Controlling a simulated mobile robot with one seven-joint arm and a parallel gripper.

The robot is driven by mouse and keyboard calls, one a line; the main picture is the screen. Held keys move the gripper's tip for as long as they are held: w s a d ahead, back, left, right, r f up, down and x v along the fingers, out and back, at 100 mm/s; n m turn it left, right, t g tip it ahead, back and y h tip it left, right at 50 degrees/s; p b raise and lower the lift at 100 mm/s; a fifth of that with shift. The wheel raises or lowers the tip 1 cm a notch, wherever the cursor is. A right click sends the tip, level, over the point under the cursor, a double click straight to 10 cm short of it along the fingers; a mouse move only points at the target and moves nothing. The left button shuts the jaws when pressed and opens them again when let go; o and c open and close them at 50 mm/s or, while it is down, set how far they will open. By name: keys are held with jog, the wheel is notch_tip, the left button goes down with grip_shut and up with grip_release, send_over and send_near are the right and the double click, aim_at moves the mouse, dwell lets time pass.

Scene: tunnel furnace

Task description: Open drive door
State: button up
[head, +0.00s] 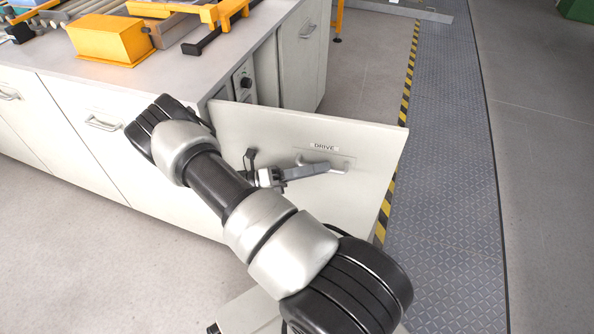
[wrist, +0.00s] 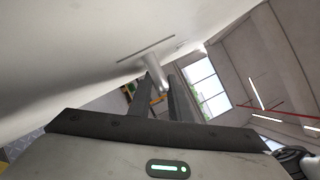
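The drive door (head: 372,165) is a white panel with a "DRIVE" label. In the head view it stands swung out from the cabinet, with the compartment (head: 245,80) behind it partly exposed. Its bar handle (head: 338,166) is on the face toward me. My gripper (head: 297,172) is at the handle. In the wrist view the two fingers (wrist: 162,82) reach up on either side of the pale handle (wrist: 153,68), close around it. The door face (wrist: 70,50) fills the upper left there. My arm hides the door's lower left part.
The white cabinet (head: 70,130) with more handled doors runs left, bearing orange machine parts (head: 108,38). Inside the exposed compartment is a black knob (head: 246,83). A grey tread-plate walkway (head: 450,180) with a yellow-black edge lies right of the door. Floor at lower left is clear.

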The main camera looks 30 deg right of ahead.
jog(key=v, duration=1.7)
jog(key=shift+w, duration=0.1)
